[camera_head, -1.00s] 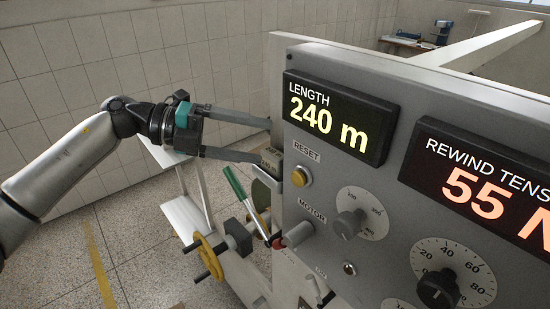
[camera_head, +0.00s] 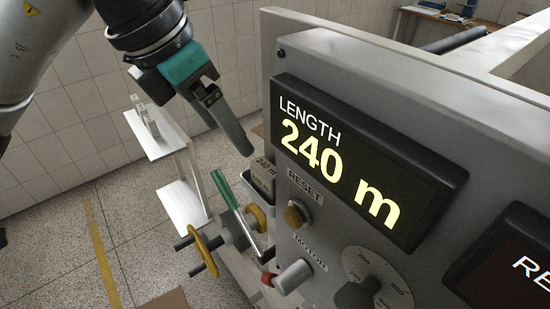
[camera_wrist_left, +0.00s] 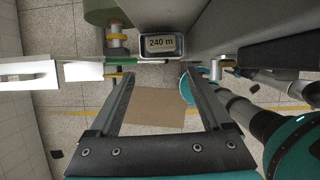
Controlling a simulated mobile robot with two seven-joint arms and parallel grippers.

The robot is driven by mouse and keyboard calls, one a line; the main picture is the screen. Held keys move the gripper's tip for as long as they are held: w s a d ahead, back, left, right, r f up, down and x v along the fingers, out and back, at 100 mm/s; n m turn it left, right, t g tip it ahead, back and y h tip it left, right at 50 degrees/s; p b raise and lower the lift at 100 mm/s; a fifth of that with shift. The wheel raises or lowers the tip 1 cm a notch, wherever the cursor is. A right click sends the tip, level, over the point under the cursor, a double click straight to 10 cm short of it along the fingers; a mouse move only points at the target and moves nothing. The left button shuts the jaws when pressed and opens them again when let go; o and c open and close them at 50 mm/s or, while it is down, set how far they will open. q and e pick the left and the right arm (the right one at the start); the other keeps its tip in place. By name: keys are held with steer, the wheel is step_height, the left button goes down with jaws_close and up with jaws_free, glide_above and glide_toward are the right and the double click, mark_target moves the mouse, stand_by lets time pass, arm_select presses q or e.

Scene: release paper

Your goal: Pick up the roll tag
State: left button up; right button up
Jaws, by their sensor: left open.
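The roll tag (camera_head: 262,182) is a small pale label reading "240 m". It sits in a small metal tray (camera_head: 258,198) on the left side of the control panel. In the left wrist view the tag (camera_wrist_left: 161,43) lies inside the tray's rim (camera_wrist_left: 143,56), text upright. My left gripper (camera_wrist_left: 158,77) is open and empty, its two fingers apart, with the tag beyond the tips. In the head view one finger of my left gripper (camera_head: 243,147) shows clearly, pointing down just above and left of the tray; the other is hidden. My right gripper is not seen.
The grey control panel (camera_head: 290,240) with its "240 m" length display (camera_head: 350,165) stands close on the right. A green-handled lever (camera_head: 224,190) and a yellow handwheel (camera_head: 205,247) are below the tray. A white stand (camera_head: 180,205) is at left.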

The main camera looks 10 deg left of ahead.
arm_select(q)
glide_toward(260, 182)
steer(key=p+x, duration=0.1)
steer(key=x, duration=0.3)
steer(key=shift+w+d+f, duration=0.1)
steer(key=shift+f, duration=0.15)
steer(key=shift+w+d+f, duration=0.1)
steer(key=shift+f, duration=0.3)
steer(key=p+x, duration=0.1)
steer(key=x, duration=0.3)
steer(key=shift+f, duration=0.4)
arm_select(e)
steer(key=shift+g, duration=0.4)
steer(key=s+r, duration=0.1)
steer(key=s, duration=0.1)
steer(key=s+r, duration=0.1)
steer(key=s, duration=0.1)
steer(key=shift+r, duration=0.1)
arm_select(q)
steer(key=shift+c, duration=0.4)
steer(key=c, duration=0.9)
steer(key=shift+r, duration=0.1)
